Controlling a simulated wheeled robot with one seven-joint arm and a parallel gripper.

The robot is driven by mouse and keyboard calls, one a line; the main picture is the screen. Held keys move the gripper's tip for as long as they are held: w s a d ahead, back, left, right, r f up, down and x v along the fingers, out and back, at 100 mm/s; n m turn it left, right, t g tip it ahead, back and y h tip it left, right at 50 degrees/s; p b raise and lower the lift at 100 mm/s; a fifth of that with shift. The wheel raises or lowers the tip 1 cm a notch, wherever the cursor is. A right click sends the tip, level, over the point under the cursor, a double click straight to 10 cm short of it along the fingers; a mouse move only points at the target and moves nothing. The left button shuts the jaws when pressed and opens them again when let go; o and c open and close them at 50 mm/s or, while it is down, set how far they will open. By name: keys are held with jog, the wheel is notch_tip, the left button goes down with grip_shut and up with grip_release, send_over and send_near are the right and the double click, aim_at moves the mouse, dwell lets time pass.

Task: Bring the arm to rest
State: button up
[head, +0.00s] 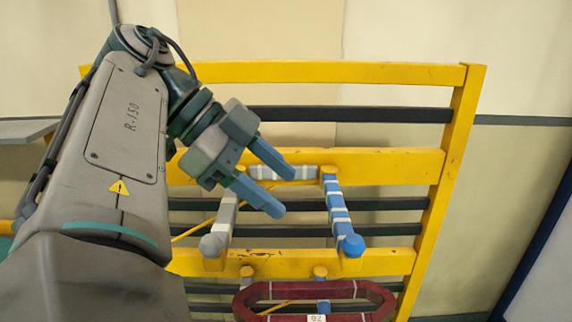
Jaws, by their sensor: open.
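My gripper (286,192) is at the upper middle of the head view, with its two blue-grey fingers apart and nothing between them. It points down and to the right, in front of the yellow rack (360,74). My arm comes up from the lower left and bends over at the top. Behind the fingers, a peg wrapped in blue and white (338,205) and a grey peg with a rounded end (216,240) project from the rack. The fingers partly hide a blue and white wrapped piece near the upper bar.
A dark red coil (376,292) with a small white number tag (316,318) hangs at the lower middle of the rack. A grey shelf edge (25,130) is at the left. A dark blue-edged panel (545,250) stands at the right. The wall is behind.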

dwell(0.4)
jog(key=w+d+r+n+t+y+p, duration=0.1)
jog(key=w+d+n+t+y, duration=0.1)
jog(key=w+d+n, duration=0.35)
jog(key=w+d+r+n+t+y, duration=0.1)
jog(key=w+d+n+y, duration=0.15)
jog(key=d, duration=0.65)
jog(key=w+d+f+n+t+y, duration=0.1)
jog(key=w+d+f+n, duration=0.35)
jog(key=d+f, duration=0.3)
jog(key=s+f+n+y, duration=0.2)
jog(key=s+f+n, duration=0.2)
jog(key=s+f, duration=0.3)
jog(key=s+a+f+n+g+y+b, duration=0.1)
jog(key=s+f+n, duration=0.3)
jog(key=s+f, duration=0.4)
notch_tip(320, 180, down, 5)
jog(key=shift+s+a+f+y, duration=0.1)
jog(key=shift+s+a+y, duration=0.15)
jog(key=shift+y, duration=0.1)
